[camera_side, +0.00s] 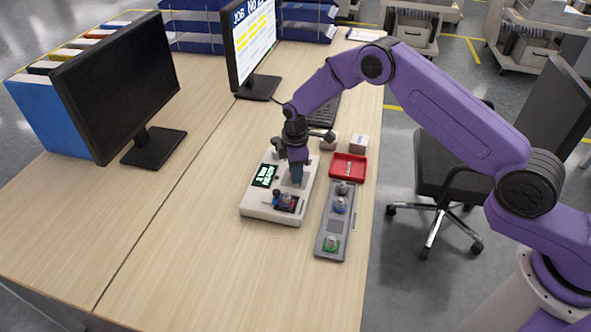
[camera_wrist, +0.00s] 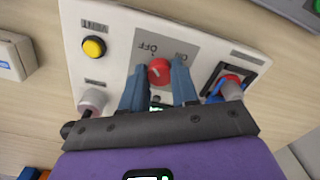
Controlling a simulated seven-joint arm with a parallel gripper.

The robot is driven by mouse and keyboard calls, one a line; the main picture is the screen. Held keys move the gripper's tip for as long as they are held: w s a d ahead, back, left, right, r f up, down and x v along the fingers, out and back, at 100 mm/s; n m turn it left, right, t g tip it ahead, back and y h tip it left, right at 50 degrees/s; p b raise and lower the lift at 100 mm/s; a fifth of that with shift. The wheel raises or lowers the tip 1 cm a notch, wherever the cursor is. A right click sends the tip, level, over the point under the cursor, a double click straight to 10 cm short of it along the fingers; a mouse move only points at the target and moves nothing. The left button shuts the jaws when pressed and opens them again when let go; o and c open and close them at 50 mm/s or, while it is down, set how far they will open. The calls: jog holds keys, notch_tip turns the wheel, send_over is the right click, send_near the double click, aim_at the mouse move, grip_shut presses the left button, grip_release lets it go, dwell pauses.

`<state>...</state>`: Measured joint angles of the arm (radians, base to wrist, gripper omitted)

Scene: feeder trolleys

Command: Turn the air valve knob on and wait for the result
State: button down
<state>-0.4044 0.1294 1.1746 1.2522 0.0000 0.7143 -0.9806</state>
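The red air valve knob (camera_wrist: 159,71) sits on a grey plate with OFF and ON labels, upside down in the wrist view. A small pale mark shows on its face; I cannot read its setting surely. My gripper (camera_wrist: 160,88) has its two blue fingers on either side of the knob, very close to it. I cannot tell whether they touch it. In the side view my gripper (camera_side: 297,180) points down over the white test box (camera_side: 258,210) and hides the knob. The box's dark display (camera_side: 264,175) has pale green text, too small to read.
On the box are a yellow VENT button (camera_wrist: 94,47) and a fixture holding a red and blue part (camera_wrist: 231,84). Beside it lie a grey tray (camera_side: 326,227) with several parts and a red tray (camera_side: 347,167). Two monitors stand behind. The table's front left is clear.

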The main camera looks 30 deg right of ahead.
jog(key=shift+m, duration=0.3)
jog(key=m, duration=0.3)
jog(key=shift+m, duration=0.3)
jog(key=m, duration=0.4)
jog(key=shift+m, duration=0.3)
jog(key=m, duration=0.4)
jog(key=shift+m, duration=2.2)
jog(key=c, duration=0.8)
grip_release()
jog(key=shift+c, duration=0.2)
